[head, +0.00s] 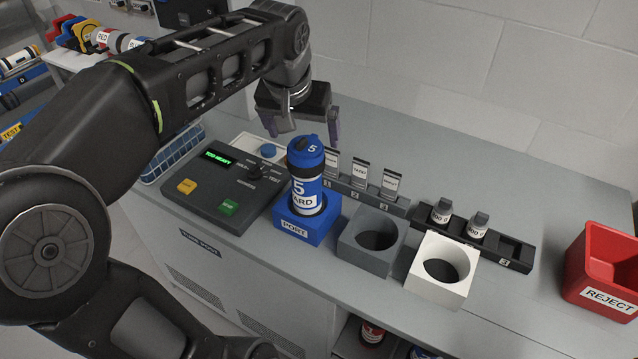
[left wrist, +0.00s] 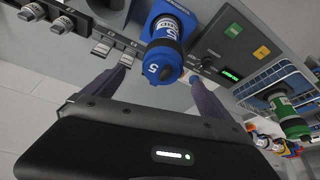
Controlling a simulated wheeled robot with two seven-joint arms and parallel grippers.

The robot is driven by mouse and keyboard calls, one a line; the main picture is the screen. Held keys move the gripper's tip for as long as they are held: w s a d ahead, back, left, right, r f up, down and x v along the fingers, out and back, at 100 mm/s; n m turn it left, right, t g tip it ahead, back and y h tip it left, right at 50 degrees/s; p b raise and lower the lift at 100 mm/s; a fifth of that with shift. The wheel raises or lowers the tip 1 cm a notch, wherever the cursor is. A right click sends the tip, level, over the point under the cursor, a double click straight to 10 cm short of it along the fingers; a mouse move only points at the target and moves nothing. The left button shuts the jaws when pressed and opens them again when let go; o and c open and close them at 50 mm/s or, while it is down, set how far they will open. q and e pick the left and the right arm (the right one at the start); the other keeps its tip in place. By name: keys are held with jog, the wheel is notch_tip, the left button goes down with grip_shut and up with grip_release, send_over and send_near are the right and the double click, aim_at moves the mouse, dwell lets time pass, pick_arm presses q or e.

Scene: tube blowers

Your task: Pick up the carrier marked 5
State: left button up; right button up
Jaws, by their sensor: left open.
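The carrier marked 5 (head: 306,180) is a blue and black cylinder with a blue cap, a white 5 and a white label. It stands upright in the blue PORT block (head: 293,229) on the counter. My left gripper (head: 303,130) is open and empty, just behind and above the carrier's cap in the head view. In the left wrist view the carrier (left wrist: 165,42) lies between the directions of the two spread fingers, with its cap toward the gripper. No contact with it can be made out. My right gripper is not in view.
A control panel (head: 226,183) stands left of the port. A grey block (head: 368,246) and a white block (head: 440,271), each with a round hole, stand to its right. A rack (head: 512,262) holds small dark weights. A red REJECT bin (head: 602,270) is at far right.

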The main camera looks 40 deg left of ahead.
aim_at(304, 141)
pick_arm(q)
jog(key=shift+s, duration=0.25)
jog(key=shift+x, duration=1.35)
jog(key=shift+w, duration=0.15)
jog(key=shift+w+a+f+p, duration=0.1)
jog(key=shift+f+p, duration=0.25)
jog(key=shift+p, duration=0.1)
jog(key=p+x, duration=0.1)
jog(key=x, duration=0.3)
jog(key=shift+a+f, duration=0.15)
jog(key=shift+f, duration=0.05)
jog(key=shift+c, duration=0.6)
jog(key=c, duration=2)
jog(key=shift+w+r, duration=0.1)
jog(key=shift+r, duration=0.05)
